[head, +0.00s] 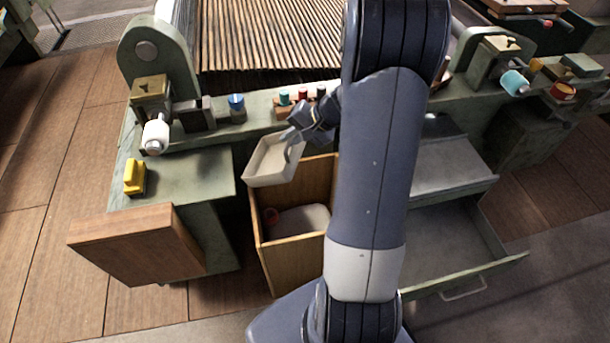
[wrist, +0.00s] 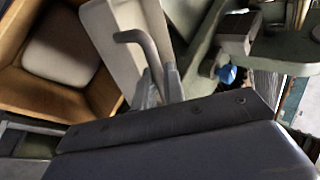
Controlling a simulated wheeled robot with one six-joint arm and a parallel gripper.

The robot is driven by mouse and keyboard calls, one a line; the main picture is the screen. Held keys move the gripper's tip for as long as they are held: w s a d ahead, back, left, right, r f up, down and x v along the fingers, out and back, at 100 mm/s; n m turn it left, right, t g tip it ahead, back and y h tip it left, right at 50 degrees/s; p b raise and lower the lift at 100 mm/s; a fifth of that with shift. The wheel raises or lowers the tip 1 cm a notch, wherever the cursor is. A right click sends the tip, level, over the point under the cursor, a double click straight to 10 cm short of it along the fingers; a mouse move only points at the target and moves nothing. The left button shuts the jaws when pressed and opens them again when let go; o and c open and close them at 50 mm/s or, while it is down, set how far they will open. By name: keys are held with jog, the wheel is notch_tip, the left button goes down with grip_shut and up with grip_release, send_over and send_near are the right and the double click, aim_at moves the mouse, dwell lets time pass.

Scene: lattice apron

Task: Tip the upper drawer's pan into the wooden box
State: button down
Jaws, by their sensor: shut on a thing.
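A pale off-white pan (head: 268,165) is held up above the back left part of the wooden box (head: 284,266), tilted. My gripper (head: 291,136) is shut on the pan's handle at its right side. In the wrist view, the pan (wrist: 108,38) and its bent grey handle (wrist: 135,37) show by my gripper (wrist: 160,86). The wooden box (wrist: 12,40) is left of the pan there, with a pale pad (wrist: 62,48) inside. My arm hides the box's right side.
An open green drawer (head: 455,245) with a bar handle stands right of my arm, looking empty. A wood-fronted block (head: 138,245) juts out at left. The bench holds a yellow object (head: 134,177), a white spool (head: 155,136), a blue spool (head: 236,106) and a rack of small spools (head: 302,100).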

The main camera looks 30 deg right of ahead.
jog(key=shift+r+t+y+b, duration=0.15)
jog(key=shift+t+y+b, duration=0.8)
jog(key=shift+b, duration=2.05)
jog(key=shift+r+t+y+b, duration=0.1)
jog(key=shift+t+y+b, duration=0.85)
jog(key=shift+b, duration=2)
jog(key=shift+r+t+y+b, duration=0.3)
jog(key=shift+r+b, duration=0.1)
jog(key=shift+b, duration=0.05)
jog(key=shift+r+p, duration=0.1)
jog(key=shift+p, duration=0.35)
